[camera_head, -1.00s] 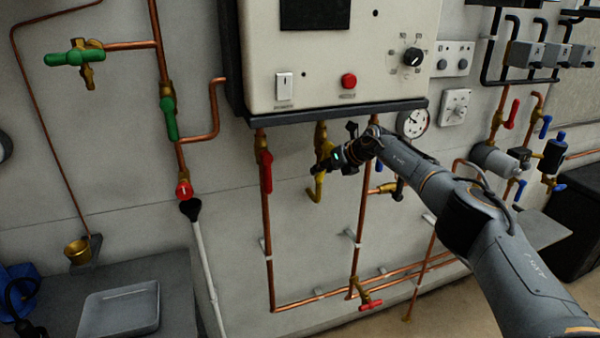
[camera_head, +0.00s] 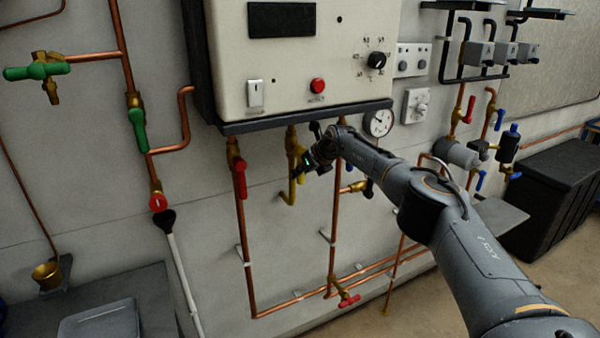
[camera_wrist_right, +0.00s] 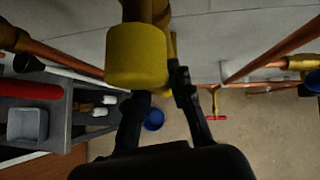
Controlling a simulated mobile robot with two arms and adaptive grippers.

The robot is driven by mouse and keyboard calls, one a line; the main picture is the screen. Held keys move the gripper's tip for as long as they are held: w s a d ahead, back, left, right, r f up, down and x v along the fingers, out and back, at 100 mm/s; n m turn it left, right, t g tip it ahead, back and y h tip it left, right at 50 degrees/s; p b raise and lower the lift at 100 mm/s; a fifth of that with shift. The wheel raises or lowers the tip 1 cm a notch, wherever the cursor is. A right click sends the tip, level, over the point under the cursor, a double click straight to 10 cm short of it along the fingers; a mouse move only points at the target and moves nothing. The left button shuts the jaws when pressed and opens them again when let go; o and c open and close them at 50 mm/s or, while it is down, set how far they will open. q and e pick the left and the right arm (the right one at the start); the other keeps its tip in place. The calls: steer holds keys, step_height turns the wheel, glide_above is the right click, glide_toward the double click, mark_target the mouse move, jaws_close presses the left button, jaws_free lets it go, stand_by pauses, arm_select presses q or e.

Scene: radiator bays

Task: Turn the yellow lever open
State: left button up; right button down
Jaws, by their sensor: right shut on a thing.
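The yellow lever (camera_head: 300,151) is on a brass valve (camera_head: 291,136) under the cream boiler panel. A yellowish curved outlet (camera_head: 288,194) hangs below the valve. My right gripper (camera_head: 309,160) is at the lever, from the right side, and is shut on it. In the right wrist view, a large yellow valve part (camera_wrist_right: 137,56) fills the upper middle, with my right gripper's dark fingers (camera_wrist_right: 158,90) just below and beside it. The fingers hide part of the lever, so its exact angle is hard to tell. My left gripper is out of view.
A red lever (camera_head: 240,180) hangs on the copper pipe just left of the valve. A round gauge (camera_head: 379,122) is to the right. A red tap (camera_head: 349,301) sits low on the pipes. The boiler's dark bottom edge (camera_head: 305,118) is close above my gripper.

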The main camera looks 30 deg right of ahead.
steer(key=c, duration=1.2)
jaws_free()
steer(key=shift+o, duration=0.2)
steer(key=shift+d, duration=0.1)
steer(key=shift+s+d+r, duration=0.1)
steer(key=shift+s+r, duration=0.25)
steer(key=shift+r, duration=0.2)
steer(key=s+d, duration=0.2)
steer(key=s, duration=1.1)
steer(key=shift+r, duration=0.45)
steer(key=shift+d, duration=0.1)
